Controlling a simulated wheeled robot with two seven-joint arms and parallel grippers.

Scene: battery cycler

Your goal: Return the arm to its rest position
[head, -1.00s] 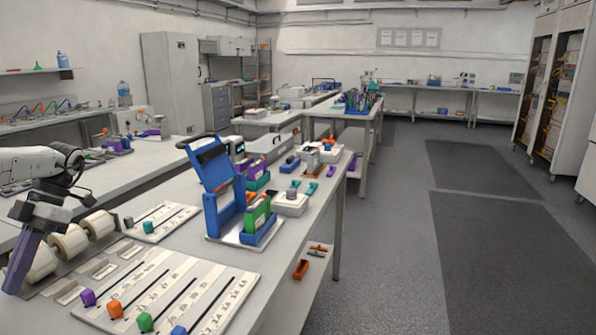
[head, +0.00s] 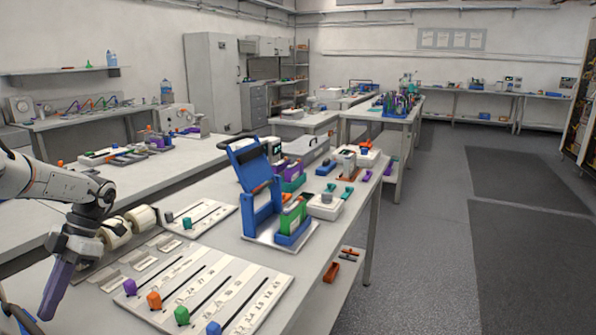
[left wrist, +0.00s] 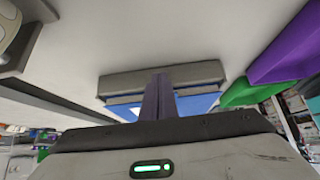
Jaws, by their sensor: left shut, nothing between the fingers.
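My left gripper (head: 54,290) is in the lower left of the head view, above the near end of the bench, with its purple fingers pointing down. It is shut and empty. Its shut purple fingers also show in the middle of the left wrist view (left wrist: 157,98), in front of a grey and blue thing that I cannot name for sure. My left arm (head: 50,185) comes in from the left edge. My right gripper is not in view.
A white slider board (head: 235,290) with coloured knobs lies close to the gripper's right. White rolls (head: 140,217) stand behind the gripper. The floor aisle (head: 420,260) is clear.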

